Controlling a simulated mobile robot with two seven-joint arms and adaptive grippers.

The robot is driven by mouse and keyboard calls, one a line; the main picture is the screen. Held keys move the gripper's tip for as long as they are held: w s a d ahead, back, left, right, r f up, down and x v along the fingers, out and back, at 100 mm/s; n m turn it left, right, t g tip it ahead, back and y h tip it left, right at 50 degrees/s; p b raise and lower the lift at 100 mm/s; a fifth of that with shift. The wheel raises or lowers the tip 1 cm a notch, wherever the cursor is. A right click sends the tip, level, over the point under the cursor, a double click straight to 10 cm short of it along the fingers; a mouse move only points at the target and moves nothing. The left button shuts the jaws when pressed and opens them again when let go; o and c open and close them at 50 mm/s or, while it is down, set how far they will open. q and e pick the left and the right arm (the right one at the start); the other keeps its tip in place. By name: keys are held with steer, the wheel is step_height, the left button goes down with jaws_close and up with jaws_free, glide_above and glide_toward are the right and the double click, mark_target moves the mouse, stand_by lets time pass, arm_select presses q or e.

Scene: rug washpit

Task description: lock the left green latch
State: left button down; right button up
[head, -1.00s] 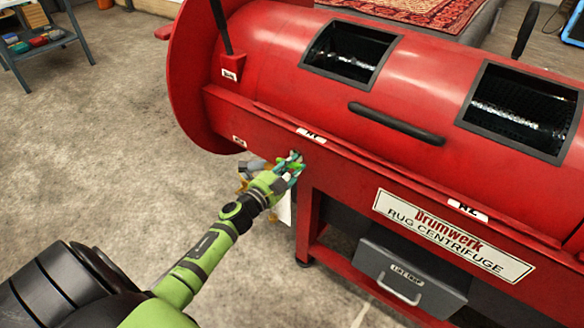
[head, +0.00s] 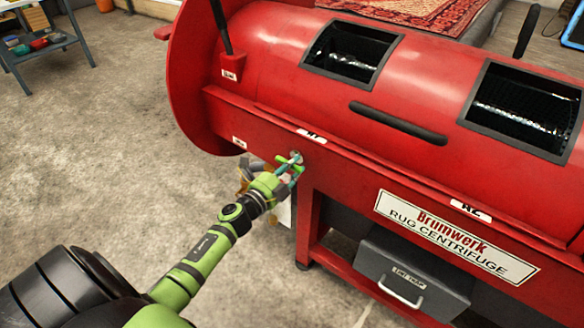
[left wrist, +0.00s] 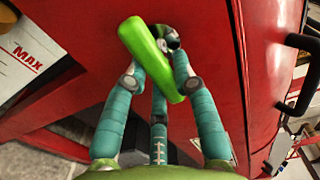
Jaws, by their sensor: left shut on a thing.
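The left green latch (head: 284,160) is a bright green bar on the front of the red centrifuge (head: 262,150), just below a small white label. In the left wrist view the latch (left wrist: 143,50) lies slanted between my teal fingers, with a dark and grey pivot at its upper right. My left gripper (head: 291,168) is shut on the latch; in the left wrist view its fingers (left wrist: 157,78) sit on both sides of the bar with a third finger below. Part of the latch is hidden by the fingers in the head view. My right gripper is not in view.
A dark horizontal handle (head: 398,123) sits on the drum between two open windows. A grey drawer (head: 412,275) is under the nameplate (head: 455,236). A blue-grey side table (head: 40,50) stands at the far left. The floor to the left is clear.

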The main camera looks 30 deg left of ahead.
arm_select(q)
steer(key=c, duration=1)
jaws_free()
steer(key=shift+s, duration=0.1)
steer(key=s, duration=0.7)
steer(key=s+a, duration=0.1)
steer(key=s, duration=0.3)
steer(key=shift+s, duration=0.35)
